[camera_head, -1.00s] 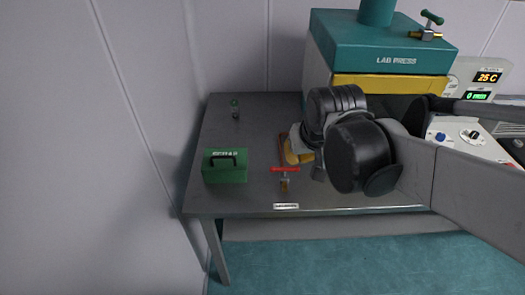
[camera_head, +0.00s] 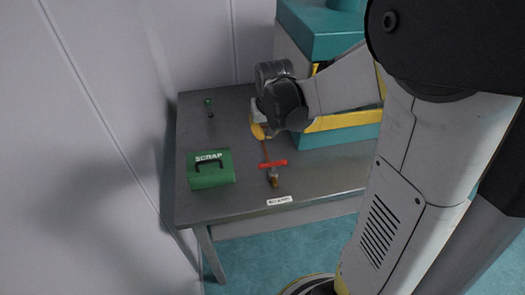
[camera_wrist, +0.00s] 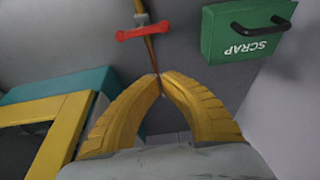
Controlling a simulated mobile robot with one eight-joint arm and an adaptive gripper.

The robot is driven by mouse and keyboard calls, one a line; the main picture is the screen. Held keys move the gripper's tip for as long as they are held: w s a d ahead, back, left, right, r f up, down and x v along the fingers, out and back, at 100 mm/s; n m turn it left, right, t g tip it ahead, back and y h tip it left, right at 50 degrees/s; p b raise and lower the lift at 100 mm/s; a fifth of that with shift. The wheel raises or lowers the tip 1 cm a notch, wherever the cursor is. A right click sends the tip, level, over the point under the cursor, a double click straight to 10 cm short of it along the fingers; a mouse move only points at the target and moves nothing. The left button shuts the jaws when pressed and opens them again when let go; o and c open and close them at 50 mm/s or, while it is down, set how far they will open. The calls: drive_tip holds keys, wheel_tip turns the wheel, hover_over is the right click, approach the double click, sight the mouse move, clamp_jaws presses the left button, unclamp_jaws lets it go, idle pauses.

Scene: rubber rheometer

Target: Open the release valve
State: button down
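A valve with a red T-shaped handle (camera_head: 273,163) and a brass body sits near the front of the grey table. A thin brown-orange pipe (camera_head: 265,150) runs back from it towards my gripper. My gripper (camera_head: 258,131) is behind the valve, apart from the red handle. In the wrist view, the yellow fingers (camera_wrist: 160,78) come together at their tips with the pipe line behind or between them; I see nothing clearly held. The red handle also shows in the wrist view (camera_wrist: 143,31), beyond the fingertips.
A green box marked SCRAP (camera_head: 210,170) stands left of the valve. A small green-topped fitting (camera_head: 208,103) is at the back left of the table (camera_head: 235,205). The teal and yellow press (camera_head: 320,40) stands at the right, partly hidden by my arm. A wall bounds the left.

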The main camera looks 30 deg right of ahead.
sight(273, 167)
drive_tip(key=b+x, duration=0.4)
drive_tip(key=x, duration=0.6)
drive_tip(key=shift+w+f, duration=0.1)
drive_tip(key=shift+f, duration=0.15)
drive_tip(key=s, duration=0.2)
drive_tip(key=s+a+b, duration=0.1)
drive_tip(key=s, duration=0.1)
drive_tip(key=shift+r, duration=0.25)
drive_tip(key=shift+a, duration=0.1)
